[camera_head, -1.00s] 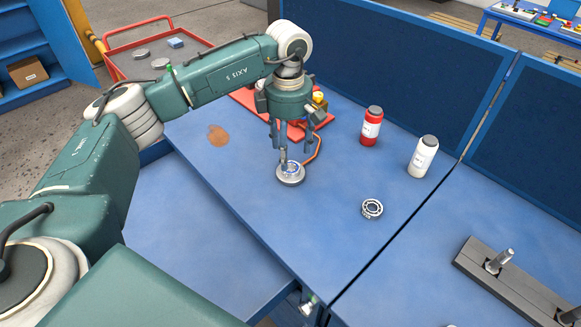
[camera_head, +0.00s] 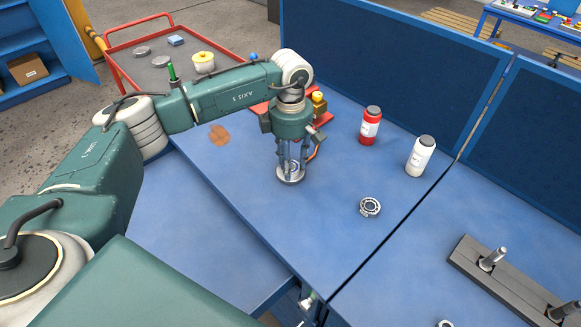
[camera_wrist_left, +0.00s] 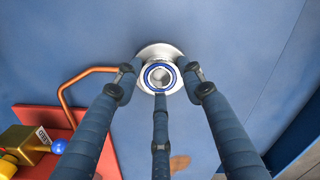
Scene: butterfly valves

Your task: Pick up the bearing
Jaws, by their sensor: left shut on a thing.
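A blue-ringed round metal part (camera_wrist_left: 160,76), which looks like a bearing, sits at a wider silver round base (camera_wrist_left: 160,50) on the blue table. My left gripper (camera_head: 290,170) points straight down over it, with its three fingers closed around it. In the left wrist view the fingertips (camera_wrist_left: 160,85) lie close around the blue ring. In the head view the fingers partly hide the part, and no gap under it can be made out. Another bearing (camera_head: 370,207), open with visible balls, lies on the table to the right, apart from the gripper. My right gripper is not in view.
A red bottle (camera_head: 370,126) and a white bottle (camera_head: 420,156) stand behind and to the right. A red fixture (camera_head: 318,118) with a yellow-topped part is just behind the gripper. A dark rail with pins (camera_head: 507,280) lies at right. The table front is clear.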

